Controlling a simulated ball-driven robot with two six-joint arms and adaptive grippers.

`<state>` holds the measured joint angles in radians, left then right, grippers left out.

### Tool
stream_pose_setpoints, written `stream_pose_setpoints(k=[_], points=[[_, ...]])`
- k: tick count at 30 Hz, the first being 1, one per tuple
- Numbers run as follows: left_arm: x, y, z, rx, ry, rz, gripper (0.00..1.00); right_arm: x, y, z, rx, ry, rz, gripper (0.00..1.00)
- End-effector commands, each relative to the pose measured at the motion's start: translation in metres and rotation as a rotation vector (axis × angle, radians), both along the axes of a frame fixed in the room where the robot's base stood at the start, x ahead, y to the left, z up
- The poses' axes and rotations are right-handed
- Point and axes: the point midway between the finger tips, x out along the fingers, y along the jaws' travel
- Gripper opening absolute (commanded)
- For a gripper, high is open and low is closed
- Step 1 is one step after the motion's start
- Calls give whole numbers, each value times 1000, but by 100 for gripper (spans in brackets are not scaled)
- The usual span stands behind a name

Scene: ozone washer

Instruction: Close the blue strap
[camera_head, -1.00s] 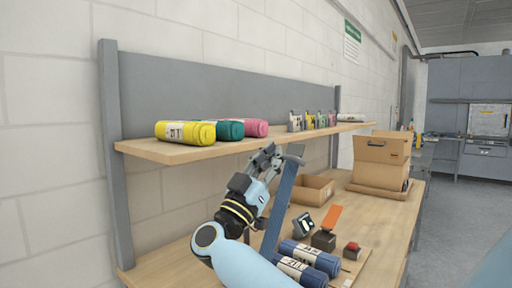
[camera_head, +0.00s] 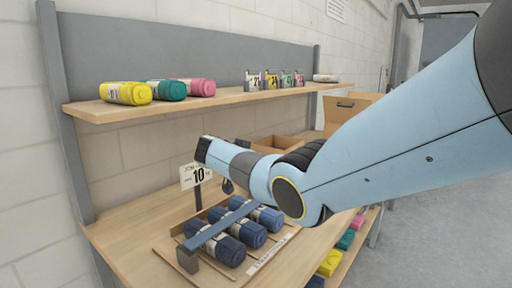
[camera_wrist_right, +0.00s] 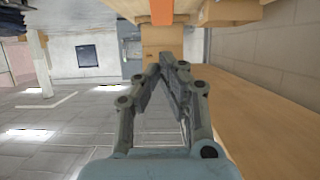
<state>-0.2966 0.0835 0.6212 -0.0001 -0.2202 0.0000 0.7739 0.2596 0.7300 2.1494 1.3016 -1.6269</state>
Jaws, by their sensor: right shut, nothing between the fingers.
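The blue strap (camera_head: 219,230) lies low across the tops of three dark blue rolls (camera_head: 234,233) in the head view. I cannot tell whether that end is fastened. My left gripper is not in view.
A sign reading 10 (camera_head: 196,176) stands behind the rolls. The upper shelf (camera_head: 190,102) holds yellow, teal and pink rolls. An open cardboard box (camera_head: 275,144) sits further back. The bench (camera_head: 125,222) is clear to the left. My arm hides its far right part.

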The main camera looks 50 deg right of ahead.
Motion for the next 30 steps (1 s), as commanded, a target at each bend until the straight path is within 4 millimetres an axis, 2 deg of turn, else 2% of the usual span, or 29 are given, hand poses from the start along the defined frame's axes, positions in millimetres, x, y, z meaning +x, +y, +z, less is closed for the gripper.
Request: stream_pose_setpoints(k=[1,3,10,18,30], points=[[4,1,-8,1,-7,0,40,0,-6,-14,32,3,-2,0],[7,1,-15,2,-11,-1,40,0,-11,-27,76,8,-1,0],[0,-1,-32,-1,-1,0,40,1,-20,-59,98,10,1,0],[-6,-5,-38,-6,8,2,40,1,-24,-71,97,9,1,0],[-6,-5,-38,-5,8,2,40,-1,-23,-75,100,16,-1,0]])
